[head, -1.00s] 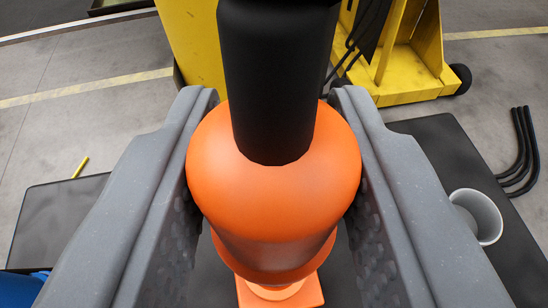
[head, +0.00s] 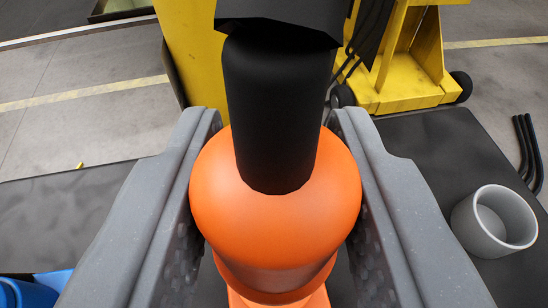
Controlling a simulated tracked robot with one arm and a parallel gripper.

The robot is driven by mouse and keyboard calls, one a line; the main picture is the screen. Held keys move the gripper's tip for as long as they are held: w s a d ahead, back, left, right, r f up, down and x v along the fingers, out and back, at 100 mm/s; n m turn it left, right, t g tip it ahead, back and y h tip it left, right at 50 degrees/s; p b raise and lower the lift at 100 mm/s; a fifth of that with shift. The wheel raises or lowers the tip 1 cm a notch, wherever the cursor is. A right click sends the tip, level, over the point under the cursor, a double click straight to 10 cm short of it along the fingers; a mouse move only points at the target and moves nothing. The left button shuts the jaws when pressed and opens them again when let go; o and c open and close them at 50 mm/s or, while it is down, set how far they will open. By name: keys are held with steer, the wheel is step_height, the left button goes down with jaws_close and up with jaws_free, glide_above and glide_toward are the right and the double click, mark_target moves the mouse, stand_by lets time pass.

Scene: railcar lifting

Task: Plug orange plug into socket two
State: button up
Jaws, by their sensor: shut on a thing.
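The orange plug (head: 275,222) is a rounded orange body with a thick black cable end (head: 272,110) rising from its top. My gripper (head: 273,115) is shut on it, with one grey finger against each side. The plug's lower part narrows to an orange rim, with more orange beneath it at the bottom edge. I cannot tell whether that lower orange piece belongs to the plug or to something under it. No socket can be made out, and the plug hides what lies directly below.
A dark flat surface (head: 425,150) lies below and around. A grey round cup (head: 492,222) stands on it at right. Blue parts (head: 28,292) show at lower left. A yellow wheeled frame (head: 408,75), a yellow panel (head: 190,55) and black hoses (head: 528,150) stand behind.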

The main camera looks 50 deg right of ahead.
mark_target(275, 256)
steer(key=shift+f+b, duration=0.75)
steer(key=shift+f, duration=0.3)
steer(key=shift+b, duration=1.5)
stand_by(1.1)
steer(key=shift+f+b, duration=1.9)
steer(key=shift+b, duration=0.1)
steer(key=o, duration=1.1)
steer(key=shift+s+a, duration=0.1)
steer(key=p+v, duration=0.3)
steer(key=v, duration=1)
steer(key=shift+s+a, duration=0.2)
